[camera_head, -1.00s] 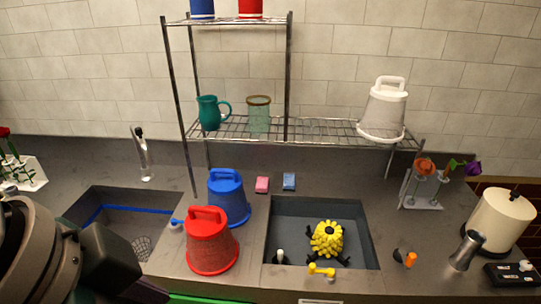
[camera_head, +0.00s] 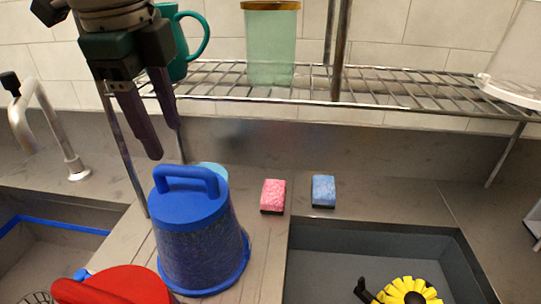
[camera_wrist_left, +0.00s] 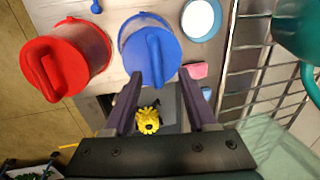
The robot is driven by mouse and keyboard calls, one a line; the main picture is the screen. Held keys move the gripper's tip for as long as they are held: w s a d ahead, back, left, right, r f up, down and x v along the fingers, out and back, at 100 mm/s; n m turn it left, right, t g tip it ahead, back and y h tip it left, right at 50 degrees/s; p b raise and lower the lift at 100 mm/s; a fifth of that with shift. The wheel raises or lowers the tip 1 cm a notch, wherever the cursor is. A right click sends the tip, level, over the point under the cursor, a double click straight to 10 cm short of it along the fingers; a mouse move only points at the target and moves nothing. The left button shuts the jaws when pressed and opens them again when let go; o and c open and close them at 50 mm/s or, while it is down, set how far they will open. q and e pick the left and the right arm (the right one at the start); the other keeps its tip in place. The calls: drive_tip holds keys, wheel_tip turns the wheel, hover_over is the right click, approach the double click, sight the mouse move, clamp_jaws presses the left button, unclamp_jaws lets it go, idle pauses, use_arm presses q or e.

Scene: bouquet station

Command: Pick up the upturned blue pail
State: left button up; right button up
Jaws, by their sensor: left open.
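The blue pail (camera_head: 200,235) stands upside down on the counter, its handle on top. In the left wrist view the blue pail (camera_wrist_left: 145,30) is just beyond my fingertips, its handle pointing toward the gap between them. My left gripper (camera_head: 160,140) is open and empty, above and slightly left of the handle in the head view, apart from it. The left gripper's fingers (camera_wrist_left: 159,76) also show in the wrist view. The right gripper is not seen.
A red pail (camera_head: 110,287) stands close by at front left. A wire shelf (camera_head: 215,84) with a green pitcher (camera_head: 180,62) and glass jar (camera_head: 270,45) is behind. Pink (camera_head: 273,195) and blue (camera_head: 323,190) sponges lie right of the pail. A sink (camera_head: 340,262) is at front right.

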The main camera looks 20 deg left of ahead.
sight(178, 168)
use_arm(q)
wheel_tip(178, 168, down, 2)
drive_tip(key=shift+d+f, duration=0.1)
drive_tip(key=shift+f, duration=0.1)
drive_tip(key=f, duration=0.3)
drive_tip(key=w+f, duration=0.1)
drive_tip(key=f, duration=0.1)
drive_tip(key=shift+f, duration=0.3)
clamp_jaws()
idle(1.0)
